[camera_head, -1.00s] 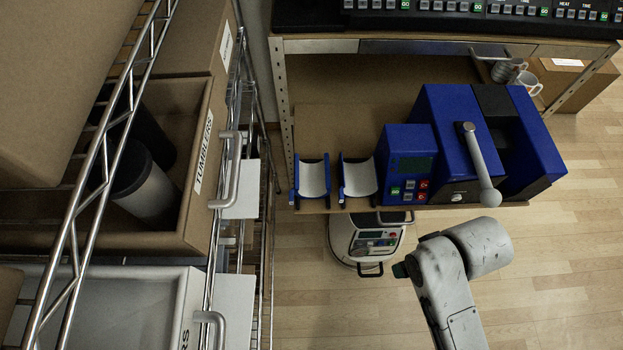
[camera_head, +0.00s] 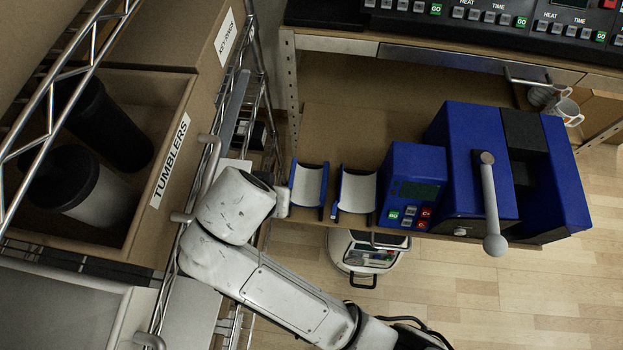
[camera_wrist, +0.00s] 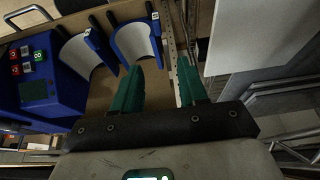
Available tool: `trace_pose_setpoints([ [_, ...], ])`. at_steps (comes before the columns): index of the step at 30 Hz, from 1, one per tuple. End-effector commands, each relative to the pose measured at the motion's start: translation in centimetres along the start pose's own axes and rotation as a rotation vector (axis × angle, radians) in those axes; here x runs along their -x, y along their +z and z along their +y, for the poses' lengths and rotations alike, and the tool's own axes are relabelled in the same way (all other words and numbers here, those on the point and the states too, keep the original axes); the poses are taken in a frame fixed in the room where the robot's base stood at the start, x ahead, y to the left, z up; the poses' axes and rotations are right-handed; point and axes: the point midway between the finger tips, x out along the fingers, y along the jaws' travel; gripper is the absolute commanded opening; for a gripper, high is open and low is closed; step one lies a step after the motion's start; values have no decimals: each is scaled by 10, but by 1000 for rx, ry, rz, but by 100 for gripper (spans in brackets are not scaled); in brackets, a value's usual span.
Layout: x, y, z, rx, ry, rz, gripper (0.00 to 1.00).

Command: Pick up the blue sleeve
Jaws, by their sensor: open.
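Two curved blue sleeves with pale inner faces stand side by side on the wooden shelf. In the head view the left one (camera_head: 309,184) is nearest my wrist, and the right one (camera_head: 355,191) is beside the blue press. In the wrist view the nearer sleeve (camera_wrist: 135,39) lies just beyond my left fingertip, and the other sleeve (camera_wrist: 84,53) is farther left. My gripper (camera_wrist: 160,64) has green fingers spread apart with nothing between them. I cannot tell whether a finger touches the sleeve. In the head view my fingers are hidden.
The blue press (camera_head: 475,175) with its control box (camera_head: 412,188) stands right of the sleeves. A wire rack with a tumbler box (camera_head: 168,165) is close on the left. Mugs (camera_head: 562,110) are at the back right. A small wheeled machine (camera_head: 362,254) is below the shelf.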

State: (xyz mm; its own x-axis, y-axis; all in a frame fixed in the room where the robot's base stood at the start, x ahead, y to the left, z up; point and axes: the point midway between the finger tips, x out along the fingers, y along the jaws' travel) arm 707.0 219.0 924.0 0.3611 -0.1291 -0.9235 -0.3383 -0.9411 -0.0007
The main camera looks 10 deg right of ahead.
Motion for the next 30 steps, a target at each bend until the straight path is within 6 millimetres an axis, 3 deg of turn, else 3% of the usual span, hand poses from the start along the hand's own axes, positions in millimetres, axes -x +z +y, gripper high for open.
trace_pose_setpoints([
  [13,-71,31,1,2,4,-3,43],
  [23,-97,30,1,0,2,-2,43],
  [30,-133,30,1,0,3,-2,43],
])
